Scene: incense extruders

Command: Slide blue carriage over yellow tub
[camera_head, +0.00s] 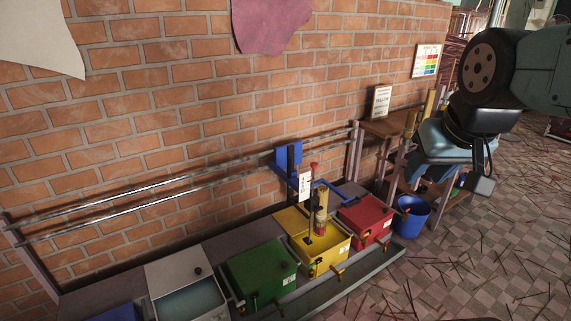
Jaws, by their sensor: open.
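The blue carriage (288,157) hangs on two metal rails along the brick wall, with a blue frame (328,190) reaching forward from it. A plunger with a red top (315,168) and a white label hangs at this frame. The yellow tub (330,258) stands below, in a row between the green and red tubs. The plunger's lower end shows above or inside the yellow tub; the exact alignment is hard to tell. My gripper (450,165) is at the right, well apart from the carriage, open and empty, its fingertips partly unclear.
A green tub (262,275), a red tub (365,222) and a grey box (185,285) share the bench. A blue bucket (411,216) stands at the row's right end. A wooden shelf (388,128) is behind my gripper. Thin sticks litter the floor (470,275).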

